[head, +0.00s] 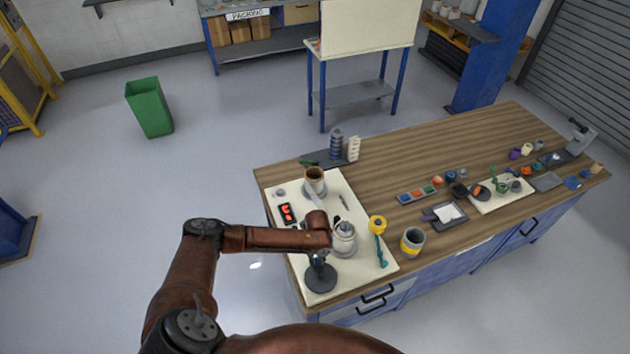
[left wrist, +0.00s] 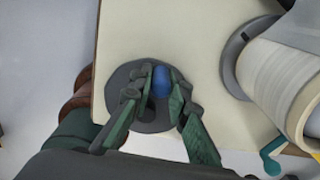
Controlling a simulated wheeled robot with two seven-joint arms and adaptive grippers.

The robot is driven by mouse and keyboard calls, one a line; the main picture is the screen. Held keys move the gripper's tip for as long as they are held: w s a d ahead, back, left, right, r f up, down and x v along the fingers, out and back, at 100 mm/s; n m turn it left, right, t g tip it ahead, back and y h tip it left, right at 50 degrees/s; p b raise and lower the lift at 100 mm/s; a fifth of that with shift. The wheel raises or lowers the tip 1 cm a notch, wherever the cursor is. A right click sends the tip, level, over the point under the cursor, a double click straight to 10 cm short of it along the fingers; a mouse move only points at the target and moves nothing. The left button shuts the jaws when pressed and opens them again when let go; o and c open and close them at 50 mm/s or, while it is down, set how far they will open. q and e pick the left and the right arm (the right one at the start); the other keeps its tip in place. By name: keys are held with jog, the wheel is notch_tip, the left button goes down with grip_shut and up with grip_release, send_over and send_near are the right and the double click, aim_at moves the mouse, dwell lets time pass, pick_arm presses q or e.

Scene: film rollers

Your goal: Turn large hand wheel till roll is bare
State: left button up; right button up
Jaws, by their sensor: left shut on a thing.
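A dark grey hand wheel (head: 321,281) lies at the front of the cream board (head: 360,271). It also shows in the left wrist view (left wrist: 131,75) with an upright blue knob (left wrist: 160,83). My left gripper (left wrist: 161,88) is shut on this blue knob, its green-padded fingers on either side. In the head view my left gripper (head: 319,257) reaches down over the wheel and hides part of it. A pale wound roll (head: 344,241) stands just behind the wheel; its side shows in the left wrist view (left wrist: 292,85). My right gripper is out of view.
A second roller with a brown top (head: 315,176) stands farther back on the board. A grey-yellow cup (head: 412,241) is beside the board.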

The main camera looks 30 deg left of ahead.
pick_arm(q)
jog(key=shift+s+a+r, duration=0.1)
jog(key=shift+s+a, duration=0.15)
jog(key=shift+w, duration=0.1)
jog(key=shift+s+a+r+p, duration=0.1)
jog(key=shift+s+a+p, duration=0.2)
jog(key=shift+s+p, duration=0.4)
jog(key=shift+s, duration=0.15)
jog(key=shift+s+a, duration=0.1)
